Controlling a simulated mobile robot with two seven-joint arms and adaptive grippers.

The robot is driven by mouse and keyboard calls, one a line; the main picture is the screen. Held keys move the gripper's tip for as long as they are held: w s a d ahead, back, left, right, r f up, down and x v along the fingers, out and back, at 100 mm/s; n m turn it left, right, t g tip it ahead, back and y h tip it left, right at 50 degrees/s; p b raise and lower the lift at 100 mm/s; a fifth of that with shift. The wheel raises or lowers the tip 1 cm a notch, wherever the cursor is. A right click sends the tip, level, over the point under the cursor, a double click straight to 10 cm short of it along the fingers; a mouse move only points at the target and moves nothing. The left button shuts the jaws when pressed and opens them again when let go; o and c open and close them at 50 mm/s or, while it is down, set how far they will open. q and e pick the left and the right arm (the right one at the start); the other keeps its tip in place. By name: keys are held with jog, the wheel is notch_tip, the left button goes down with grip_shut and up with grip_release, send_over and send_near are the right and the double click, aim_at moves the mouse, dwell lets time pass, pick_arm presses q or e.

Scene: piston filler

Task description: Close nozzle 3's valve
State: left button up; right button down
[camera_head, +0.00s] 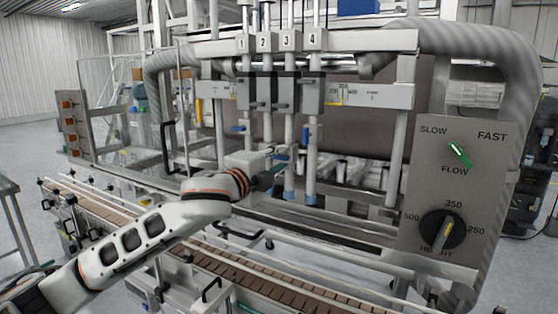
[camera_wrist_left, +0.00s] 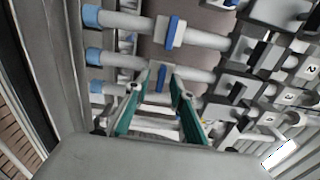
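The nozzle 3 label (camera_head: 287,40) is at the top of the frame in the head view, and the label also shows in the left wrist view (camera_wrist_left: 290,97). A blue valve handle (camera_wrist_left: 161,78) sits on the middle nozzle tube in the wrist view, which lines up with label 3. It looks crosswise to its tube. My left gripper (camera_head: 283,163) is among the lower nozzle tubes. In the wrist view its green fingers (camera_wrist_left: 158,87) are apart, with the handle between or just beyond their tips; contact is unclear. My right gripper is not in view.
Another blue handle (camera_wrist_left: 172,30) sits crosswise on the neighbouring tube. In the head view, one handle (camera_head: 238,128) is at the left nozzle and an upright one (camera_head: 305,135) near nozzle 4. A conveyor (camera_head: 215,262) runs below; a control panel (camera_head: 480,190) stands at right.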

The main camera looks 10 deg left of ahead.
pick_arm(q)
jog(key=v, duration=1.2)
jog(key=s+f+n+g, duration=0.3)
jog(key=f+n, duration=0.7)
jog(key=f, duration=2.4)
jog(key=s+a+f+n+g+y, duration=0.1)
jog(key=s+a+f+n+y, duration=0.1)
jog(key=s+f, duration=1)
jog(key=s+a+f+n+g+y, duration=0.2)
jog(key=s+a+f+n, duration=0.3)
jog(key=s+f, duration=0.7)
notch_tip(320, 180, down, 3)
jog(key=shift+s+a+f+n+g, duration=0.2)
jog(key=shift+a+n+g, duration=0.15)
jog(key=shift+n, duration=0.25)
